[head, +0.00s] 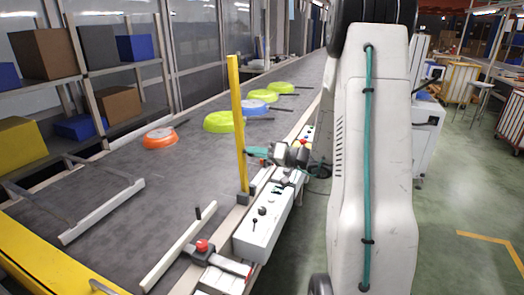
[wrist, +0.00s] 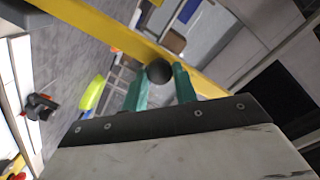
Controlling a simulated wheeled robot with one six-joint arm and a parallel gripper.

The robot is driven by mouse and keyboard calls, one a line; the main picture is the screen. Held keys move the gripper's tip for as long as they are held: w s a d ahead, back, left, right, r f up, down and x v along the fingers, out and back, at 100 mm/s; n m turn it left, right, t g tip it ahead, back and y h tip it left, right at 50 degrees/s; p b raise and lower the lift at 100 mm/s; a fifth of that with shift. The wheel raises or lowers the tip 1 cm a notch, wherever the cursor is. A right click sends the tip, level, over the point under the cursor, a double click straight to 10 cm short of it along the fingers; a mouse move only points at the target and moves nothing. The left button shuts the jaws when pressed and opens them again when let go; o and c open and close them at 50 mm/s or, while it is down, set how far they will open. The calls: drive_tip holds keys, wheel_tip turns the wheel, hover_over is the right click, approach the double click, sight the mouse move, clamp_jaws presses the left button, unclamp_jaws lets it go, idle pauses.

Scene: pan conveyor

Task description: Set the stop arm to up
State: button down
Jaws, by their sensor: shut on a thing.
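The stop arm (head: 238,120) is a long yellow bar at the conveyor's near side edge. It stands close to upright in the head view, rising from a dark mount. It crosses the wrist view as a yellow diagonal bar (wrist: 100,27). My gripper (head: 257,152) is beside the bar at about its lower third, on its right. In the wrist view the teal fingers of my gripper (wrist: 159,82) are closed around a dark round knob (wrist: 159,72) by the bar. The knob is hidden in the head view.
The conveyor belt (head: 100,210) carries several coloured pans, the nearest an orange one (head: 160,138). A white control box (head: 262,225) with small levers sits below my gripper. A red button (head: 202,245) is nearby. Shelves with boxes (head: 45,55) stand at left.

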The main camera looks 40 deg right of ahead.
drive_tip(key=shift+a+f, duration=0.1)
drive_tip(key=shift+f, duration=0.05)
drive_tip(key=c, duration=1.1)
unclamp_jaws()
drive_tip(key=v, duration=0.7)
drive_tip(key=shift+s, duration=0.35)
